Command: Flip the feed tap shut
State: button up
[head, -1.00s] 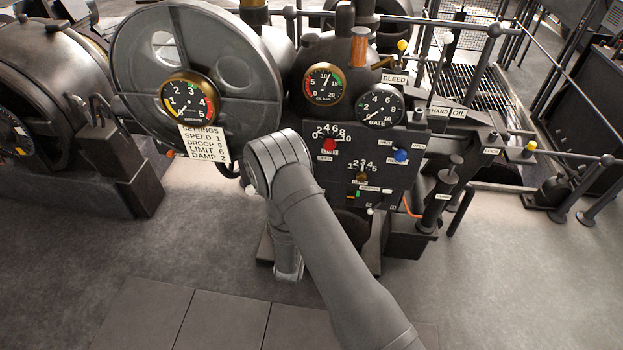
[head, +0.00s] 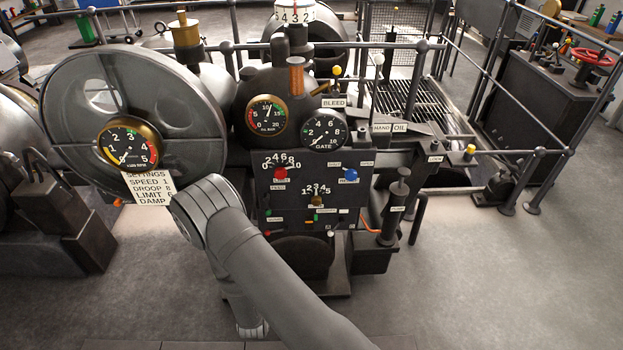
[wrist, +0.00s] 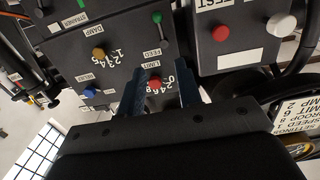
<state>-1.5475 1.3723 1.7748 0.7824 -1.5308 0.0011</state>
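In the upside-down wrist view, a lever with a green tip (wrist: 157,17) stands on the dark panel beside a FEED label (wrist: 153,52); I take it for the feed tap. Its green tip points to the top of the picture. My gripper (wrist: 160,76) is open, its two dark blue fingers apart and empty. The red LIMIT knob (wrist: 155,83) shows in the gap between them; I cannot tell whether they touch the panel. The lever lies beyond the fingertips. In the head view my arm hides the gripper.
An amber knob (wrist: 98,53) and a blue knob (wrist: 90,92) sit left of the fingers in the wrist view. The head view shows rails (head: 340,46) behind and open floor in front.

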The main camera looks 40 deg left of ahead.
jog(key=shift+w+a, duration=0.1)
jog(key=shift+w, duration=0.05)
jog(key=c, duration=0.3)
jog(key=shift+w+a+f+n, duration=0.15)
jog(key=shift+n, duration=0.45)
grip_shut()
jog(key=w+a+f+n+g+y, duration=0.2)
jog(key=w+a+f+n+y, duration=0.1)
jog(key=n, duration=1.2)
jog(key=shift+w+a+n+g+y, duration=0.35)
jog(key=shift+w+y, duration=0.25)
jog(key=shift+w, duration=0.4)
